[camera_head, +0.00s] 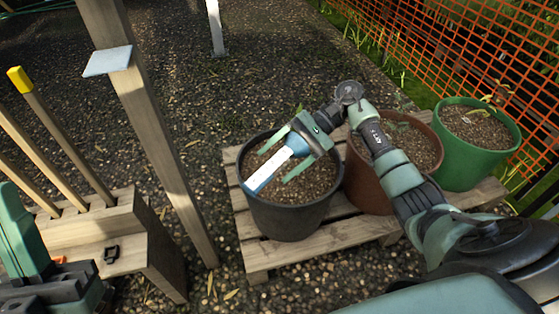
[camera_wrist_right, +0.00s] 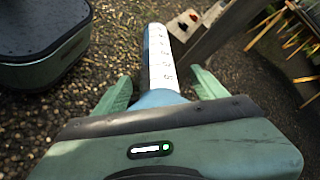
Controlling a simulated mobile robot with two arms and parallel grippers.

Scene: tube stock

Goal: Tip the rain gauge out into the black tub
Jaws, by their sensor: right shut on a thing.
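The rain gauge (camera_head: 264,172) is a slim blue and white tube, and its white marked scale shows in the right wrist view (camera_wrist_right: 161,60). My right gripper (camera_head: 285,157) is shut on it, with a green finger on either side. The gauge lies tilted over the black tub (camera_head: 290,220), its far end pointing down and left near the tub's left rim. The tub holds brown soil. I cannot see whether anything is inside the gauge or running out.
A brown pot (camera_head: 357,182) and a green pot (camera_head: 480,166) stand right of the tub on a wooden pallet (camera_head: 335,240). A wooden post (camera_head: 150,130) with a pale blue plate (camera_head: 107,61) rises at left, beside a wooden tool rack (camera_head: 130,222). Orange mesh fence (camera_head: 470,40) lies behind.

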